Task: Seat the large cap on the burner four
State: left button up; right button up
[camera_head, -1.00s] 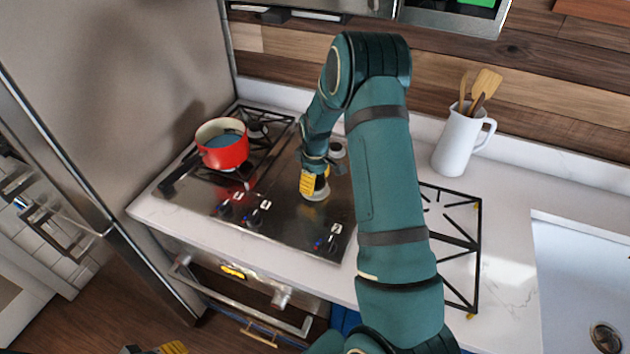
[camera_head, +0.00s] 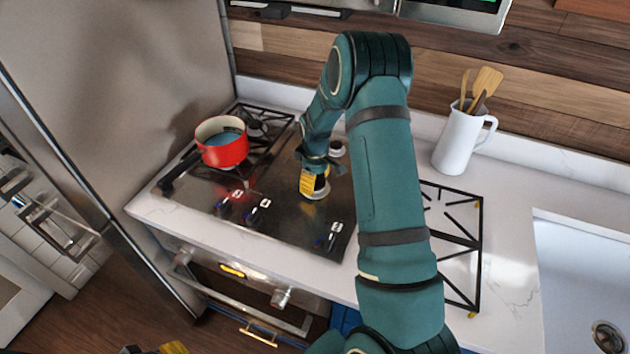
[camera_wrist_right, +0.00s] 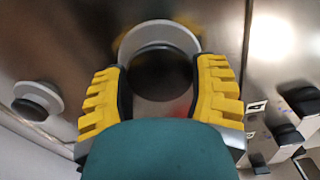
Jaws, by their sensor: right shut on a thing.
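My right gripper (camera_head: 314,184) points down low over the middle of the cooktop. In the right wrist view its two yellow fingers (camera_wrist_right: 160,95) are shut on the sides of a dark round disc, the large cap (camera_wrist_right: 160,72). A pale grey burner ring (camera_wrist_right: 160,29) shows behind the cap, and its edge (camera_head: 318,196) shows beneath the fingers in the head view. Whether the cap rests flat on it, I cannot tell. My left gripper (camera_head: 172,347) is only partly in view at the bottom edge; its opening is hidden.
A red pot (camera_head: 224,150) stands on the left grate (camera_head: 262,125). Another burner (camera_wrist_right: 37,100) lies behind the gripper. Knobs (camera_head: 258,209) line the cooktop front. A loose grate (camera_head: 462,240), a white jug (camera_head: 458,140) and a sink (camera_head: 585,270) are at right.

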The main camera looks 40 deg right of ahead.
jog(key=o, duration=1.3)
jog(key=shift+c, duration=0.2)
jog(key=shift+r, duration=0.15)
jog(key=shift+r+p, duration=2.1)
jog(key=shift+r, duration=1.3)
